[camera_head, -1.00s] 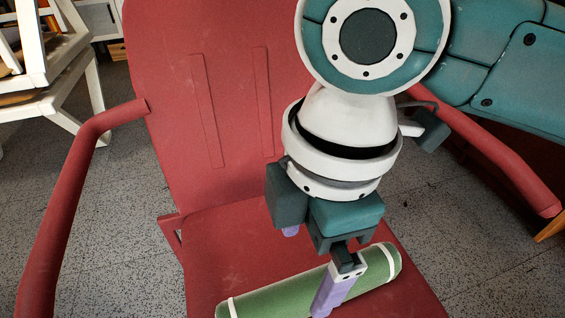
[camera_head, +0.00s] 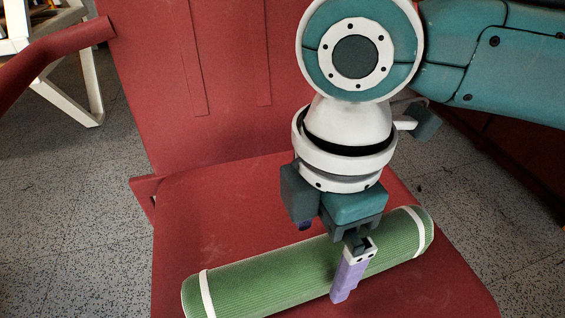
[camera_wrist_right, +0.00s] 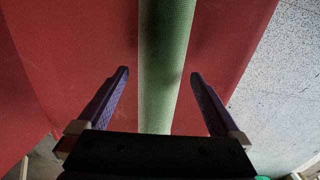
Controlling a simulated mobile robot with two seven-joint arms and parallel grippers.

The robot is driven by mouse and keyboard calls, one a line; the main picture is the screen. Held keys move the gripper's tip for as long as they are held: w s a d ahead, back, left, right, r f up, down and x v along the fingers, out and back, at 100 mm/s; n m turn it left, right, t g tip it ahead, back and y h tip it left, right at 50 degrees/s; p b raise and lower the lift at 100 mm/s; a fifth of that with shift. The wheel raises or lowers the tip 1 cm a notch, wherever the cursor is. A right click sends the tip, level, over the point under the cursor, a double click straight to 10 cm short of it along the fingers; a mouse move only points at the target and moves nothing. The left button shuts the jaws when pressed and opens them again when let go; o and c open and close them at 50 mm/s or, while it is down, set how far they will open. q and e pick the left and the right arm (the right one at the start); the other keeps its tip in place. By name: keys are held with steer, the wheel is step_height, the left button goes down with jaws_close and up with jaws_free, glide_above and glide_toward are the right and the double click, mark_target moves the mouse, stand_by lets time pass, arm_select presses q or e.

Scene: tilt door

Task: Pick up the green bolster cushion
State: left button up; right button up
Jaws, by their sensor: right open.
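The green bolster cushion (camera_head: 270,281) is a long roll with a white band near each end. It lies across the seat of the red chair (camera_head: 215,215). My right gripper (camera_head: 325,262) is over the right half of the cushion, with one purple finger showing in front of it and the other mostly hidden behind. In the right wrist view my open right gripper (camera_wrist_right: 160,75) has one finger on each side of the cushion (camera_wrist_right: 163,60), with red seat showing in the gaps. I cannot tell how far the fingertips reach down. My left gripper is not in view.
The chair's red armrest (camera_head: 50,55) rises at the left, and its backrest (camera_head: 215,70) stands behind the cushion. White furniture (camera_head: 75,75) stands at the back left. The speckled grey floor (camera_head: 80,220) is clear at the left.

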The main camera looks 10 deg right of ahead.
step_height(320, 180, down, 2)
steer(key=shift+f+b, duration=0.25)
steer(key=shift+b, duration=0.2)
steer(key=shift+r, duration=0.1)
steer(key=shift+c, duration=0.6)
steer(key=shift+r, duration=0.1)
jaws_close()
